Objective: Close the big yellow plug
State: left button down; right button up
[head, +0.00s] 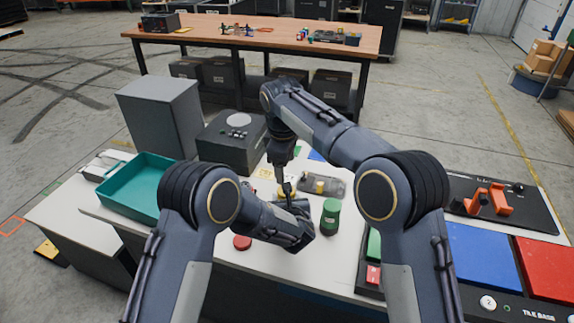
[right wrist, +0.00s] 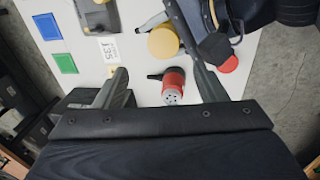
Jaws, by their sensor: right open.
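A round yellow piece, likely the big yellow plug (right wrist: 163,42), lies on the white table in the right wrist view. It shows partly in the head view (head: 281,192), behind the grippers. A red cylinder (right wrist: 173,90) with a grey holed face and a dark stub is beside it, between my right fingers in the picture. My right gripper (right wrist: 160,84) is open and empty, pointing down over the table; in the head view it is partly hidden (head: 286,184). My left gripper (head: 296,222) is low near the yellow piece; its fingers are not clear.
A green jar (head: 330,216) stands right of my left gripper. A red disc (head: 242,243) lies in front. A grey tray (head: 337,188) holds a small yellow piece. A teal bin (head: 133,190) and a dark box (head: 231,146) stand left and behind. Coloured panels are at right.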

jog(key=n, duration=1.1)
jog(key=w+n+g, duration=0.1)
jog(key=n, duration=0.4)
jog(key=shift+d+f+n, duration=0.3)
jog(key=shift+n, duration=0.1)
jog(key=n, duration=0.5)
jog(key=shift+f+n+g+y, duration=0.3)
jog(key=shift+f+n, duration=0.1)
jog(key=shift+w+f, duration=0.1)
jog(key=shift+f, duration=3.95)
